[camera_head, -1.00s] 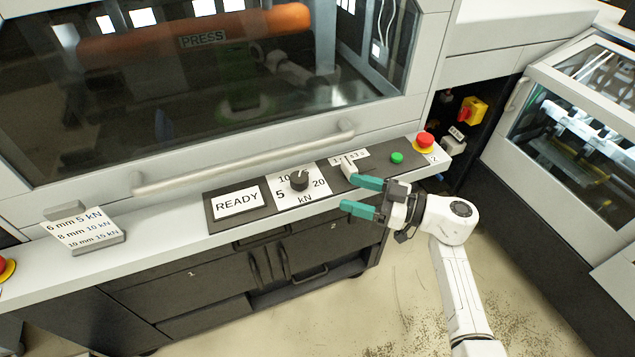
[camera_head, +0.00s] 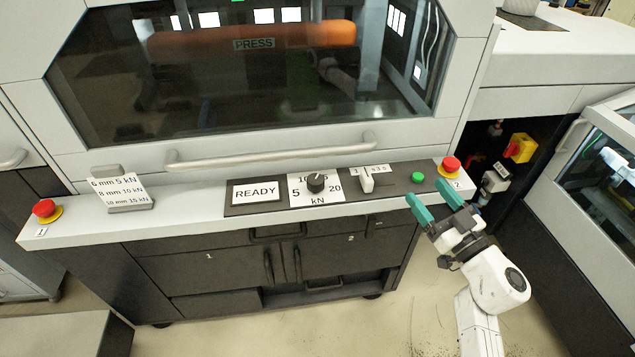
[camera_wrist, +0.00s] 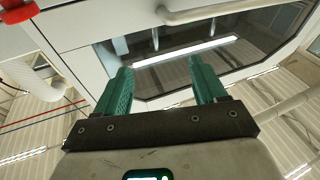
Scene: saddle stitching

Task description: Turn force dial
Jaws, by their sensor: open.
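The force dial (camera_head: 316,183) is a black knob on a white plate marked 5, 10, 20 and kN, on the press's front ledge. Its white pointer line points up and slightly right in the picture. My gripper (camera_head: 436,199) is open and empty, with teal fingers, at the right end of the ledge, well to the right of the dial and apart from it. In the wrist view my two fingers (camera_wrist: 160,88) stand apart with nothing between them. The dial is not visible there.
A READY display (camera_head: 256,193) lies left of the dial. A white lever (camera_head: 367,181), a green button (camera_head: 417,177) and a red stop button (camera_head: 451,164) lie right of it. A handle bar (camera_head: 270,155) runs behind. A kN card (camera_head: 119,191) stands left.

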